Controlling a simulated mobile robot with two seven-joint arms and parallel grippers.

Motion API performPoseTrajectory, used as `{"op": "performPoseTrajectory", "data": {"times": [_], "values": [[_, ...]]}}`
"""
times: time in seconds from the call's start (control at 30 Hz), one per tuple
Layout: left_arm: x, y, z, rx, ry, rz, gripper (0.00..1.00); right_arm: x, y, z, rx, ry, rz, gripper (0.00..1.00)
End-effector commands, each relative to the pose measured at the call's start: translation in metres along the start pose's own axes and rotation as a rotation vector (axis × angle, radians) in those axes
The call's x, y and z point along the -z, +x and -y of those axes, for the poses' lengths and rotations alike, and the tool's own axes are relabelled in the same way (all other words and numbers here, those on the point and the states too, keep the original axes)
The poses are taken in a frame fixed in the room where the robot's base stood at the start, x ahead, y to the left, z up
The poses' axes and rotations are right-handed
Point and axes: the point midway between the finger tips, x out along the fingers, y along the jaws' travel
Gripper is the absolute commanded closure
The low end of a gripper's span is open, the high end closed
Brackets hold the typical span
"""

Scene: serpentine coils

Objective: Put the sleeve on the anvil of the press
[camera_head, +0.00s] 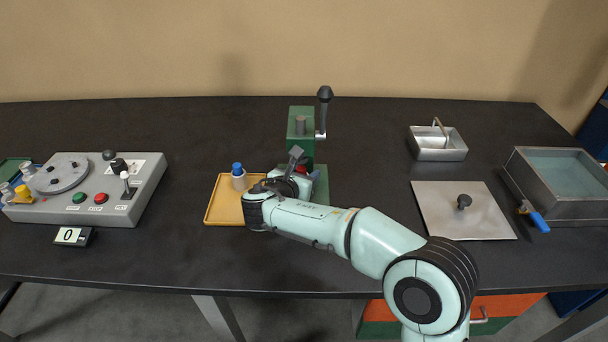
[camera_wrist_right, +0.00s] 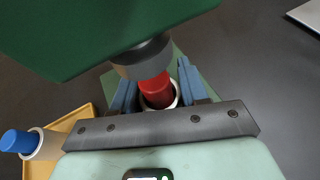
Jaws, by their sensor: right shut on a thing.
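The green press (camera_head: 301,120) stands mid-table with its dark lever up at the right. My right gripper (camera_head: 303,173) is at the press, beneath its head. In the right wrist view its two blue fingers (camera_wrist_right: 157,92) are shut on a pale sleeve (camera_wrist_right: 160,103) with a red piece (camera_wrist_right: 155,86) standing in its bore. The dark grey ram (camera_wrist_right: 142,58) is right over the red piece; I cannot tell whether they touch. The anvil under the sleeve is hidden, so I cannot tell whether the sleeve rests on it. My left gripper is not in view.
A yellow tray (camera_head: 222,212) left of the press holds another pale sleeve with a blue piece (camera_head: 237,169) on top. A control box (camera_head: 90,190) stands far left. A metal plate (camera_head: 445,220), a small metal bin (camera_head: 438,153) and a larger tank (camera_head: 560,215) stand right.

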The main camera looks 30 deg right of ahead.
Motion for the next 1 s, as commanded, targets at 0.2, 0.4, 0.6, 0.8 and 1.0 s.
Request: {"op": "performPoseTrajectory", "data": {"times": [0.2,0.4,0.6,0.8,1.0], "values": [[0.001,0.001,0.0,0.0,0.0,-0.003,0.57,0.003,0.001,0.0,0.0,-0.001,0.0,0.31],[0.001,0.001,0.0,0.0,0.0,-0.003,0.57,0.003,0.001,0.0,0.0,-0.001,0.0,0.31],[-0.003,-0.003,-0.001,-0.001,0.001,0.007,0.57,-0.001,-0.011,-0.001,-0.003,-0.001,-0.001,0.31],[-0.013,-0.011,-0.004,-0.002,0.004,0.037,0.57,-0.002,-0.052,-0.001,-0.005,-0.002,0.0,0.31],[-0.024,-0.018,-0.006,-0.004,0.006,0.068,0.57,-0.002,-0.093,0.0,-0.003,-0.001,0.001,0.31]]}}
